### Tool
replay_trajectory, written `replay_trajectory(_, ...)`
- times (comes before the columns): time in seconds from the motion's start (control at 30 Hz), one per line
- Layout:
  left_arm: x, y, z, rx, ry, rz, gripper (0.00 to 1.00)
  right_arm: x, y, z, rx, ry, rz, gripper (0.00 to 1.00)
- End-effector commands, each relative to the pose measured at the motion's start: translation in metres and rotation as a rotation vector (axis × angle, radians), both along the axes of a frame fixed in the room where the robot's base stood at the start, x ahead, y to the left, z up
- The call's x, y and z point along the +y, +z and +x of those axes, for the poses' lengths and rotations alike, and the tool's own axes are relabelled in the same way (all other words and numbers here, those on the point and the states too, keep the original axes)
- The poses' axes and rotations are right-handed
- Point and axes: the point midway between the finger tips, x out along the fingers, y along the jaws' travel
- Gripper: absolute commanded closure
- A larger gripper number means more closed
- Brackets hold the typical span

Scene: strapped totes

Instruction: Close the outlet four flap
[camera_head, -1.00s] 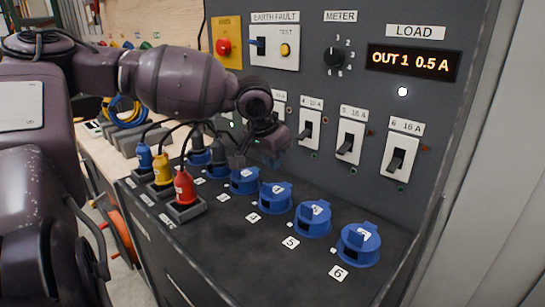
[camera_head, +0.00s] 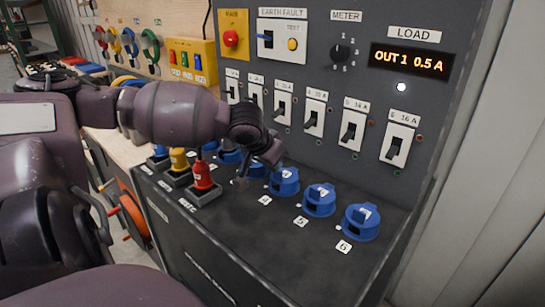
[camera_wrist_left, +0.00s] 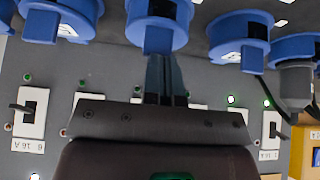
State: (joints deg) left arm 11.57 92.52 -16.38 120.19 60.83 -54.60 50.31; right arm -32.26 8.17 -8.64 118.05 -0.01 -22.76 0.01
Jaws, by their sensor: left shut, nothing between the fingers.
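Outlet four (camera_head: 284,182) is a blue round socket on the dark sloped bench, with its number tag in front. In the left wrist view, which is upside down, outlet four (camera_wrist_left: 157,38) is top centre with a dark opening. I cannot tell how far its flap is swung. My right gripper is not in view.
Outlets five (camera_head: 319,201) and six (camera_head: 360,222) are to the right. A red plug (camera_head: 202,178) and yellow plug (camera_head: 179,160) stand to the left. A grey plug (camera_wrist_left: 297,85) with a cable is at right in the wrist view. Breaker switches (camera_head: 352,130) line the panel behind.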

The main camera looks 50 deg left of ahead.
Motion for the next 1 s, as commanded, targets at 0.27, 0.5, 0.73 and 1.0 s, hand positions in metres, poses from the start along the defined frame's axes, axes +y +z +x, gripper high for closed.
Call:
replay_trajectory(0.27, 0.0, -0.003, -0.002, 0.001, 0.001, 0.001, 1.0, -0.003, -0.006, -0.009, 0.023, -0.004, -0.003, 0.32)
replay_trajectory(0.5, 0.0, -0.003, -0.002, 0.002, 0.001, 0.001, 1.0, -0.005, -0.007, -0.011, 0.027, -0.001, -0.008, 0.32)
replay_trajectory(0.73, 0.0, -0.003, -0.002, 0.001, 0.001, 0.001, 1.0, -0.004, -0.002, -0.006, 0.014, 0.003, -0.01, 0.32)
replay_trajectory(1.0, 0.0, -0.003, -0.001, 0.001, 0.001, 0.001, 1.0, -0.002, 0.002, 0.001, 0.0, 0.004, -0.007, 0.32)
